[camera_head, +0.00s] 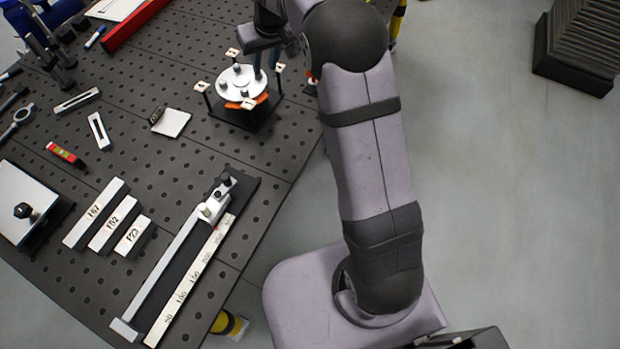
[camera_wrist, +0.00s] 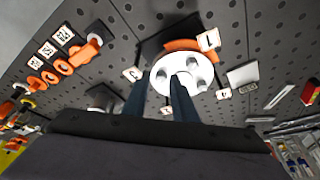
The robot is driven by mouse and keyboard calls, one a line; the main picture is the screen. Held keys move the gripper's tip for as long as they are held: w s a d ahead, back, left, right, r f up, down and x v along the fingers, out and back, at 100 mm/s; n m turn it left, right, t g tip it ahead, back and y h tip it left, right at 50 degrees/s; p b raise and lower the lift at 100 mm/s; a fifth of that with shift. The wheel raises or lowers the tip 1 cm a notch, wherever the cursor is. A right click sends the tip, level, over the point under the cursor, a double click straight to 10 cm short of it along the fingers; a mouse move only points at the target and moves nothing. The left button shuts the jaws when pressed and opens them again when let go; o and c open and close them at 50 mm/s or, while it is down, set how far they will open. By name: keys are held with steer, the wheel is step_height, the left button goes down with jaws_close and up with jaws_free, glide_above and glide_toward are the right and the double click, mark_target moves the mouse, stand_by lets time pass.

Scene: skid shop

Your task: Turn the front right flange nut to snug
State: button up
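The round silver flange (camera_head: 243,83) sits on a black base (camera_head: 238,117), with several nuts on its top and small marked cards on posts around it. An orange part (camera_head: 262,98) shows at its near edge. The flange (camera_wrist: 160,88) is also in the wrist view, with the orange part (camera_wrist: 181,44) beyond it. My gripper (camera_head: 266,68) is over the flange's right side, fingers pointing down. In the wrist view my gripper (camera_wrist: 163,78) has its two dark fingers apart, with flange showing between them. The right finger hides part of the flange. I cannot tell whether a finger touches a nut.
A small plate (camera_head: 172,122) lies left of the fixture on the perforated table. Labelled bars (camera_head: 103,215) and a long slide gauge (camera_head: 185,255) lie nearer. The table's right edge is close to the fixture. Orange rings (camera_wrist: 50,77) and cards show left in the wrist view.

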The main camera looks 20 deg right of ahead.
steer(key=s+f+g, duration=0.1)
steer(key=s+f, duration=0.2)
steer(key=s+f+g, duration=0.1)
steer(key=s+f, duration=0.1)
steer(key=s, duration=0.2)
steer(key=s+d+f+m, duration=0.1)
steer(key=s+f, duration=0.2)
steer(key=shift+s+f+g, duration=0.2)
steer(key=shift+f+g, duration=0.1)
steer(key=shift+g, duration=0.1)
steer(key=s+d+f+g+h+b, duration=0.1)
steer(key=s+f, duration=0.3)
steer(key=s, duration=1.3)
steer(key=shift+s+f+g+b, duration=0.2)
steer(key=shift+s+g+b, duration=0.15)
steer(key=shift+g+b, duration=0.35)
steer(key=shift+d, duration=0.1)
